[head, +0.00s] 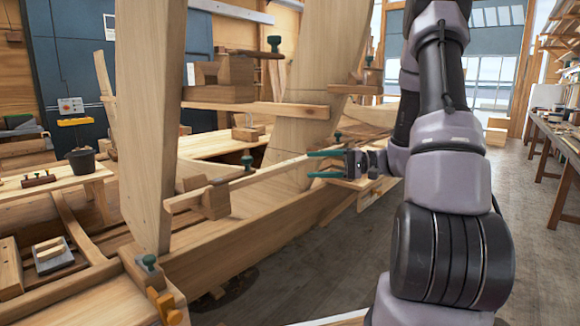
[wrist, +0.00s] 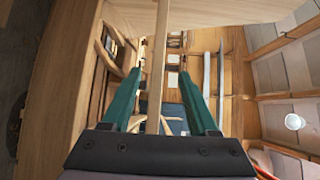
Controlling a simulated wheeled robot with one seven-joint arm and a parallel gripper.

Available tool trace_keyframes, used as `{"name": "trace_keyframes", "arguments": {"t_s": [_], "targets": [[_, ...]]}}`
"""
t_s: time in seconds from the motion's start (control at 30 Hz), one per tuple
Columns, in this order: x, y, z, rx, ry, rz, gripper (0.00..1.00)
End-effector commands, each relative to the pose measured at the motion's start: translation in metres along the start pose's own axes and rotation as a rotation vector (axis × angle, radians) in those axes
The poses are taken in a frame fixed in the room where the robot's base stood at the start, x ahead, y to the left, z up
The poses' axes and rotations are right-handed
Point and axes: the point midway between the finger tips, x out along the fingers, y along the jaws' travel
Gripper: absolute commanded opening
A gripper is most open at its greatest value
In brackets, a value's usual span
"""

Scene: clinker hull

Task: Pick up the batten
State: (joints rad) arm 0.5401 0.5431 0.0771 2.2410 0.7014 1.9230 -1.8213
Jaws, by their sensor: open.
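The batten (head: 262,173) is a long, thin, pale wooden strip. It runs along the hull's side in the head view, past a wooden block with a clamp. My gripper (head: 314,164) is open at its right end, with one teal finger above the other. In the wrist view the batten (wrist: 157,66) runs lengthwise between the two spread fingers of my gripper (wrist: 160,84). A gap shows on both sides, and the jaws are not closed on it. The batten's near end is partly hidden by my gripper body in the wrist view.
Tall hull planks (head: 151,120) stand at the left, with a clamped crosspiece (head: 255,108) above the batten. Green-knobbed clamps (head: 247,160) stick up nearby. A workbench (head: 560,142) lines the right wall. The floor (head: 535,215) between is clear.

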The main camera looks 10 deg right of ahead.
Motion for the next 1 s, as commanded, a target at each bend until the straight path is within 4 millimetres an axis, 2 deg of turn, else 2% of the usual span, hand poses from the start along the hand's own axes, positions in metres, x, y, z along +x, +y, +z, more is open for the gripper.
{"name": "trace_keyframes", "arguments": {"t_s": [0.13,0.4,0.57,0.83,1.0], "targets": [[0.001,0.005,-0.01,-0.012,0.035,-0.04,0.6],[0.042,0.004,-0.011,-0.013,0.035,-0.041,0.6],[0.053,0.003,-0.011,-0.013,0.036,-0.041,0.6],[0.09,0.002,-0.009,-0.014,0.033,-0.039,0.6],[0.102,0.002,-0.01,-0.013,0.036,-0.04,0.6]]}}
